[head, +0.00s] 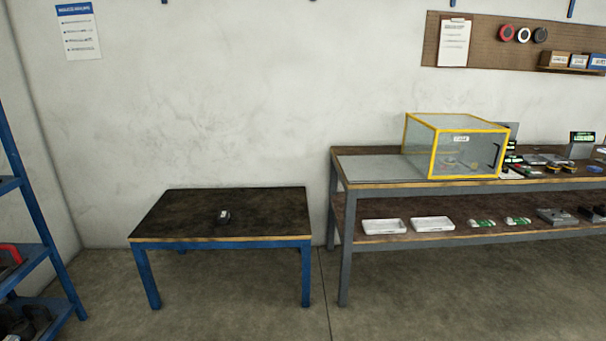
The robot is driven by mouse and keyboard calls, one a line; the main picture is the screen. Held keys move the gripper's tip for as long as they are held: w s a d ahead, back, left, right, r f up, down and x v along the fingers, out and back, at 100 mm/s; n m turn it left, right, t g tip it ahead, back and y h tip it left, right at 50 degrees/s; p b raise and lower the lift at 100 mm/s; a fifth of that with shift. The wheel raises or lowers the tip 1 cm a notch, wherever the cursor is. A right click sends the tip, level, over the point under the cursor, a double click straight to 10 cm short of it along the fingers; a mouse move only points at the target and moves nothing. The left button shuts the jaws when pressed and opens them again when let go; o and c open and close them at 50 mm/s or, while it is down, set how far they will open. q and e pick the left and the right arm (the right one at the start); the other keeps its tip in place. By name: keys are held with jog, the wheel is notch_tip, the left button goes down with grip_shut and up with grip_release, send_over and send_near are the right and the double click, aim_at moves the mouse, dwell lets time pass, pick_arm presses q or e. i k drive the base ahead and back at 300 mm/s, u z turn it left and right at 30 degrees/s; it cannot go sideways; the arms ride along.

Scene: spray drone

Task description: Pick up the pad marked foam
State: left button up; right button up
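No pad with a readable foam mark shows in the head view. A small dark object (224,217) with a pale patch lies alone on the low blue-legged table (170,225); it is too small to identify. Several small items lie on the right part of the long bench (375,170), too small to read. Neither of my grippers is in view.
A yellow-framed clear box (420,140) stands on the bench. White trays (383,226) (433,224) and other items sit on its lower shelf. A blue rack (40,220) stands at the left edge. The floor (250,310) in front is clear.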

aim_at(223, 217)
jog(key=i, duration=3.25)
jog(key=u, duration=0.2)
